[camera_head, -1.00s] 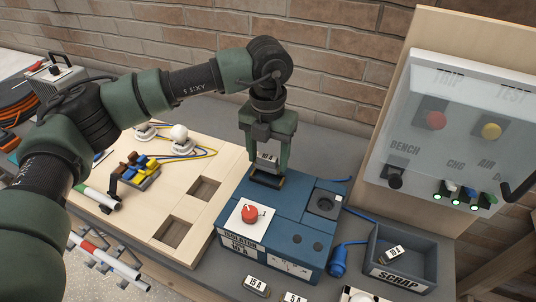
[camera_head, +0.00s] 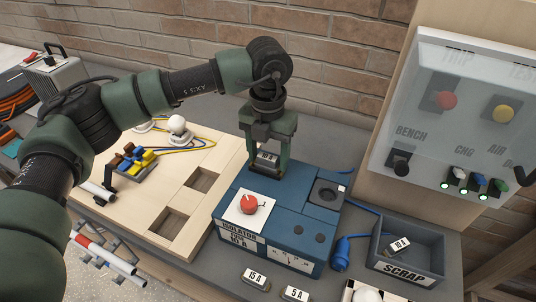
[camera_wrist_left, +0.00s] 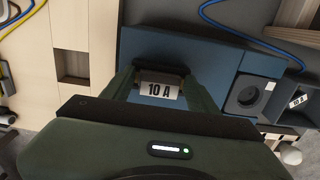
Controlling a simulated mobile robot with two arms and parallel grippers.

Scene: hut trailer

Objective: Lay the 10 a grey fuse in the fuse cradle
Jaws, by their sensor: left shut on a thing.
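My left gripper (camera_head: 268,170) points straight down over the back part of the blue isolator box (camera_head: 285,222). It is shut on the grey fuse (camera_head: 267,160), whose white label reads 10 A in the left wrist view (camera_wrist_left: 160,90). The fuse sits low between the fingers at the box top, where the fuse cradle is. The cradle is hidden by the fuse and fingers, so I cannot tell whether the fuse touches it. The box has a red knob (camera_head: 248,203) on a white plate and a label reading 10 A. My right gripper is not in view.
A 15 A fuse (camera_head: 255,281) and a 5 A fuse (camera_head: 294,294) lie in front of the box. A scrap tray (camera_head: 405,271) at right holds another 10 A fuse (camera_head: 397,246). A wooden board (camera_head: 140,212) stands left. A switch panel (camera_head: 450,110) rises at right.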

